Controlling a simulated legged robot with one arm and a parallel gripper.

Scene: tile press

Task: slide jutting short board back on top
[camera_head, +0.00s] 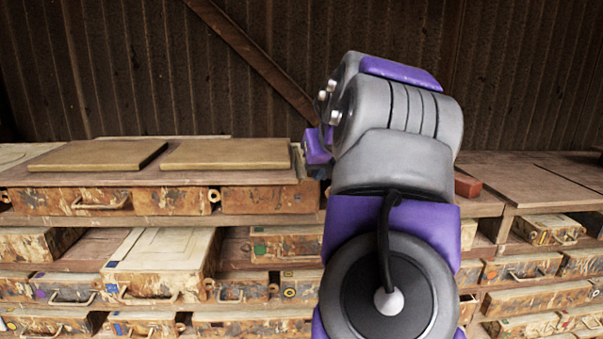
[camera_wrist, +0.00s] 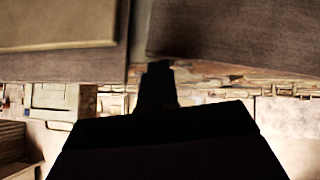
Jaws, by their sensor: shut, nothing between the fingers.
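Two flat tan boards lie on the worn wooden top (camera_head: 180,176): a left board (camera_head: 98,155) and a right board (camera_head: 227,153). I cannot tell for sure which one is the jutting short board. The right board's end is near the top's right edge, left of my arm. In the wrist view a tan board (camera_wrist: 55,22) shows at upper left on a dark wooden surface. My gripper (camera_wrist: 158,72) is a dark silhouette there, shut and empty, beside a gap and apart from that board. In the head view my own arm hides the gripper's fingers.
Cases with handles, such as a cream one (camera_head: 160,250), fill the shelves below the top. A reddish block (camera_head: 467,186) lies right of my arm beside another wooden top (camera_head: 530,178). A corrugated wall (camera_head: 150,70) with a diagonal beam stands behind.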

